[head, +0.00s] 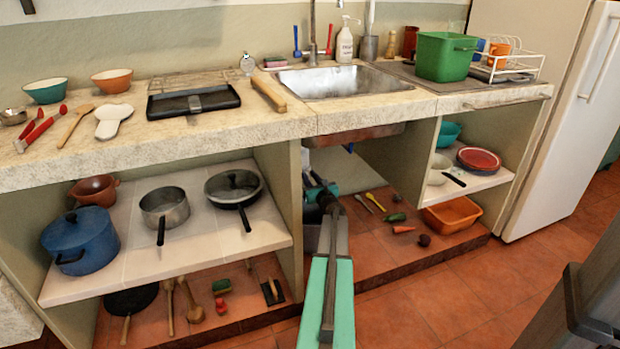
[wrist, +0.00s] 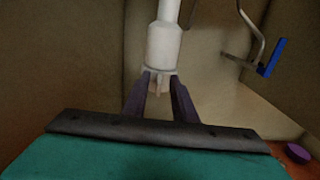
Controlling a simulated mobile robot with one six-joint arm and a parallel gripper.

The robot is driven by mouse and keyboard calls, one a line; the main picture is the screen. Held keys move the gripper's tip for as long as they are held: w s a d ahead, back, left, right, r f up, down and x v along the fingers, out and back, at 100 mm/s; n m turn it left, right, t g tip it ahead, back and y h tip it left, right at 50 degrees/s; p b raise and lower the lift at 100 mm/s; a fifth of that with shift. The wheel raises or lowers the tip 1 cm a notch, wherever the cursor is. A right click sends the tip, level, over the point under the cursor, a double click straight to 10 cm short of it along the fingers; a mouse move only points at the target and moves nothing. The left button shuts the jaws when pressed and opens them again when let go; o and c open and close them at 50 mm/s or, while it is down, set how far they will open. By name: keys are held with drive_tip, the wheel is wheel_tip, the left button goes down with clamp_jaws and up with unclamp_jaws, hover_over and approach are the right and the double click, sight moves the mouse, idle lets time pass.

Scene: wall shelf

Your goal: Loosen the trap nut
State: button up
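In the wrist view a white drain pipe (wrist: 164,43) hangs from above with a wider sleeve at its lower part. A pale ring (wrist: 160,71), which may be the trap nut, rims its bottom end. My gripper (wrist: 160,80) has its two dark fingers apart, their tips at either side of this ring, with a small pale piece showing between them. Whether the fingers press on the ring I cannot tell. In the head view my arm reaches into the open cabinet under the sink (head: 345,82); the pipe and nut are hidden there.
A bent grey pipe with a blue handle (wrist: 272,57) is at the right in the wrist view. Cabinet walls stand close around my arm. Spoons, a carrot (head: 403,229) and other small things lie on the cabinet floor. An orange tub (head: 452,214) is further right.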

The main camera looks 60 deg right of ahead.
drive_tip(key=shift+w, duration=0.1)
clamp_jaws()
drive_tip(key=shift+d, duration=0.1)
idle(1.3)
